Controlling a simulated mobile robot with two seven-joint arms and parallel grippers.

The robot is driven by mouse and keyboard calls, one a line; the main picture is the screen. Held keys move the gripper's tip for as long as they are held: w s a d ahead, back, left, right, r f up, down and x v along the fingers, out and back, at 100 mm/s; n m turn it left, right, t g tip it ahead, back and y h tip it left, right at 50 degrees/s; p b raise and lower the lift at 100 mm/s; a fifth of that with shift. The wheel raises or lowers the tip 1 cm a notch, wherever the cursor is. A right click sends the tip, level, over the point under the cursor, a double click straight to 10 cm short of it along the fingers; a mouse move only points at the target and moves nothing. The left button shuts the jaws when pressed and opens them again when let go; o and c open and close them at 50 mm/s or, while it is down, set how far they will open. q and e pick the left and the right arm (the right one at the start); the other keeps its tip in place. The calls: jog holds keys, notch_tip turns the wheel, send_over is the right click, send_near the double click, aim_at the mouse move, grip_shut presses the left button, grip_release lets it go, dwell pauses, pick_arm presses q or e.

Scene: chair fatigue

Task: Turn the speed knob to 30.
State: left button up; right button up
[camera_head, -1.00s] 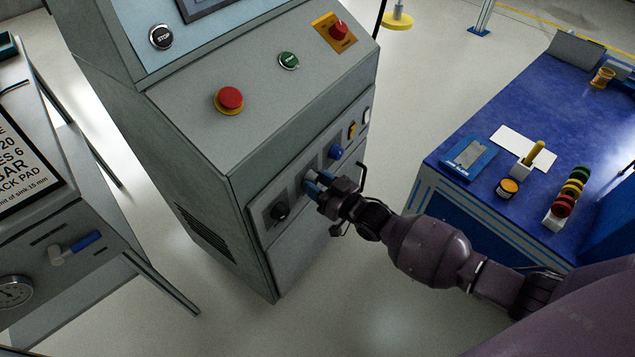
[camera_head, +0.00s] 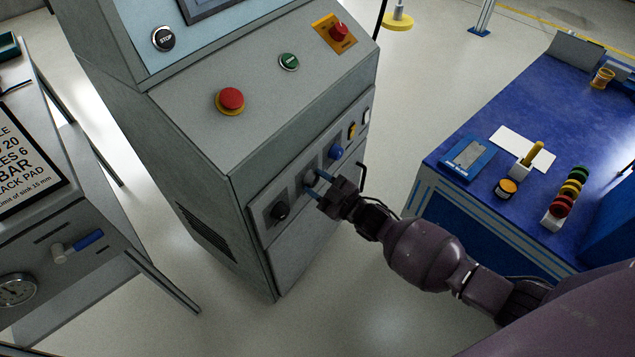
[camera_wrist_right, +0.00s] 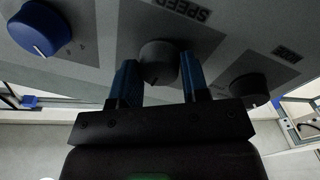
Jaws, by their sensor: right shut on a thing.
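In the right wrist view the speed knob (camera_wrist_right: 158,60) sits under an upside-down SPEED label (camera_wrist_right: 180,10). My right gripper (camera_head: 316,183) reaches it from the right in the head view. In the wrist view the two blue fingers of the right gripper (camera_wrist_right: 158,82) stand on either side of the knob and are shut on it. I cannot read where the knob points. My left gripper is not in view.
A blue knob (camera_head: 335,152) and a black knob (camera_head: 280,210) flank the speed knob. A thin dark handle (camera_head: 362,176) stands out from the panel near my gripper. A blue table (camera_head: 540,105) with small items stands at the right.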

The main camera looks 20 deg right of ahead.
jog(key=shift+n, duration=0.6)
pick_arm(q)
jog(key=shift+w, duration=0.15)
pick_arm(e)
jog(key=o, duration=0.9)
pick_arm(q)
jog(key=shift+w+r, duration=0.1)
pick_arm(e)
jog(key=shift+s+d, duration=0.35)
jog(key=shift+s, duration=0.15)
pick_arm(q)
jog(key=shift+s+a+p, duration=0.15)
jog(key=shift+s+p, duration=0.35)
jog(key=shift+p, duration=0.35)
pick_arm(e)
jog(key=shift+v, duration=4.8)
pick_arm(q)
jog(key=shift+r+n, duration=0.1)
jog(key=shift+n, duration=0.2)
